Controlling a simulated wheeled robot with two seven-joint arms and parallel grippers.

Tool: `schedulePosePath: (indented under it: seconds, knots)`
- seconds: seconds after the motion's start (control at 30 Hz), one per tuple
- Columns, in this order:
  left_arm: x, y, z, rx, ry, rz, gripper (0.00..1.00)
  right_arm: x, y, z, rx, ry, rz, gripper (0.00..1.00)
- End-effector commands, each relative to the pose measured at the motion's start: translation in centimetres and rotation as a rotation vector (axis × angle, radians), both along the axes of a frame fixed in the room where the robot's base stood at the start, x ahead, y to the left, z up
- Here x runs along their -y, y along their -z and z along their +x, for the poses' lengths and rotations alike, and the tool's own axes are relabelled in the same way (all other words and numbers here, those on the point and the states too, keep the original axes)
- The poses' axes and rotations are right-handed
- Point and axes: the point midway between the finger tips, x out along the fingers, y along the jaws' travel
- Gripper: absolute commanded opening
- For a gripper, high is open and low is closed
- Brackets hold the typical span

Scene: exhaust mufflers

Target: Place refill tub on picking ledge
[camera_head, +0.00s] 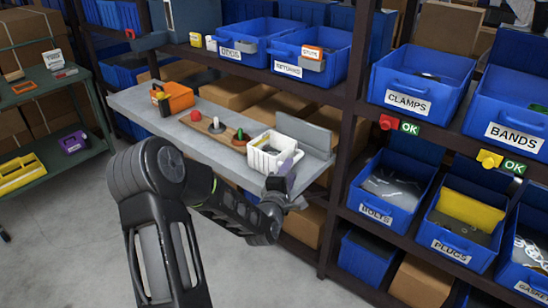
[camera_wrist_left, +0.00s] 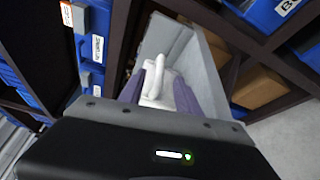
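The refill tub appears to be the white slotted tub with a handle (camera_head: 264,158), at the front edge of the grey picking ledge (camera_head: 226,158), right of the bottle board. I cannot tell if it rests fully on the ledge. My left gripper (camera_head: 288,165) is at the tub's right side, close against it. In the left wrist view, the tub's white handle (camera_wrist_left: 157,76) shows between the spread purple-grey fingers of the left gripper (camera_wrist_left: 159,82). I cannot tell if the fingers press on it. My right gripper is in neither view.
A wooden board (camera_head: 217,131) with red, grey and green knobs and an orange caddy (camera_head: 174,98) stand farther left on the ledge. A raised grey panel (camera_head: 306,133) stands behind the ledge's right end. Blue bins such as CLAMPS (camera_head: 408,103) fill the rack at right.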

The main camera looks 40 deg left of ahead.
Motion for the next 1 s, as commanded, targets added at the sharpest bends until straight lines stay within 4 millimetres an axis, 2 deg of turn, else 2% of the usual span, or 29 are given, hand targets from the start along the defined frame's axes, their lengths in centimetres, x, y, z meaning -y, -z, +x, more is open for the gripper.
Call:
schedulePosePath:
  seconds: [0.27, 0.63, 1.0]
  knots:
    - [-0.9, 0.2, 2.3, 0.0, 0.001, 0.0, 0.4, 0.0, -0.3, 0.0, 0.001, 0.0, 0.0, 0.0]
    - [-1.1, 0.2, 2.7, 0.0, 0.001, -0.001, 0.4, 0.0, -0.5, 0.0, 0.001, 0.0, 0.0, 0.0]
    - [-2.8, 0.6, 7.0, 0.0, 0.0, -0.001, 0.4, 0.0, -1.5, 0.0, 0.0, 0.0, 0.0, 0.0]
